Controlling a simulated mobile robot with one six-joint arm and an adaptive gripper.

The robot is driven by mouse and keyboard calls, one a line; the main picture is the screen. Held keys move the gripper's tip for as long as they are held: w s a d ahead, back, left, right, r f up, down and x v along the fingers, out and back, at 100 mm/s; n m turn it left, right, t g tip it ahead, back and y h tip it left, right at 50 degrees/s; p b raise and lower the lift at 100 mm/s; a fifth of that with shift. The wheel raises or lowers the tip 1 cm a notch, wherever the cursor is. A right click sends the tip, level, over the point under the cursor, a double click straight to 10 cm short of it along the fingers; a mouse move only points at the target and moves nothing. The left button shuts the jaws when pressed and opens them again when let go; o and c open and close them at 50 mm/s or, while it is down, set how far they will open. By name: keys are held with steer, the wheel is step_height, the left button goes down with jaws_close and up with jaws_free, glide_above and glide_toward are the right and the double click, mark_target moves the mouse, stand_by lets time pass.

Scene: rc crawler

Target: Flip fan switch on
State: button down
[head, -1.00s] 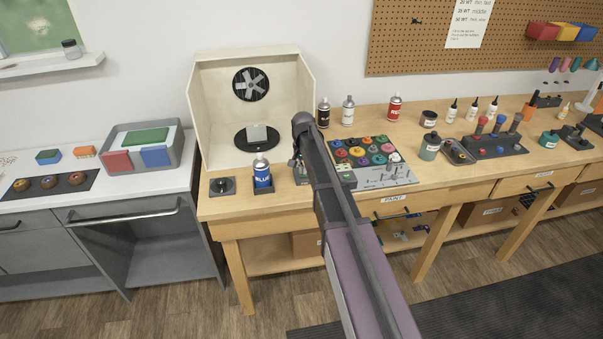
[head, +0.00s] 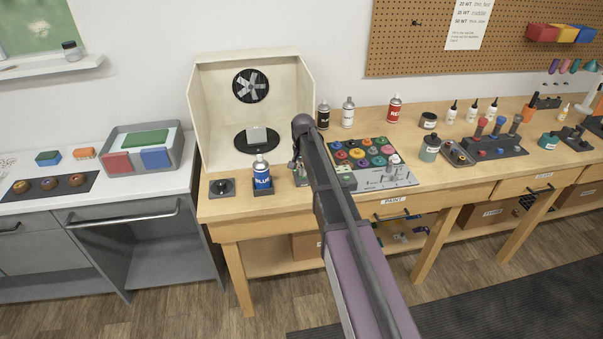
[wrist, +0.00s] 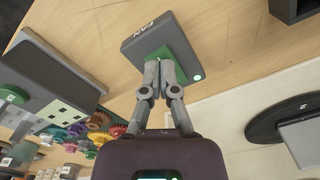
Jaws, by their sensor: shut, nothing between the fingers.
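The grey fan switch box (wrist: 140,42), marked FAN, sits on the bench and shows at the top of the wrist view. A green part (wrist: 178,52) and a lit green lamp (wrist: 198,77) are on it. My gripper (wrist: 159,68) is shut and empty, with its fingertips at the green part; contact is unclear, and they hide some of it. In the head view my gripper (head: 297,164) is beside the blue bottle, and the box is mostly hidden. The fan (head: 250,86) is in the booth's back wall.
The blue bottle (head: 262,173) stands just left of my gripper in a dark holder. The paint tray (head: 385,183) with several coloured pots lies to the right. The cream booth (head: 215,115) and its dark turntable (head: 244,147) are behind.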

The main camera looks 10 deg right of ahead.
steer(key=shift+r+p, duration=3)
steer(key=shift+r, duration=0.2)
steer(key=s+n, duration=0.6)
steer(key=s, duration=2.3)
steer(key=shift+a, duration=0.15)
steer(key=shift+s, duration=0.15)
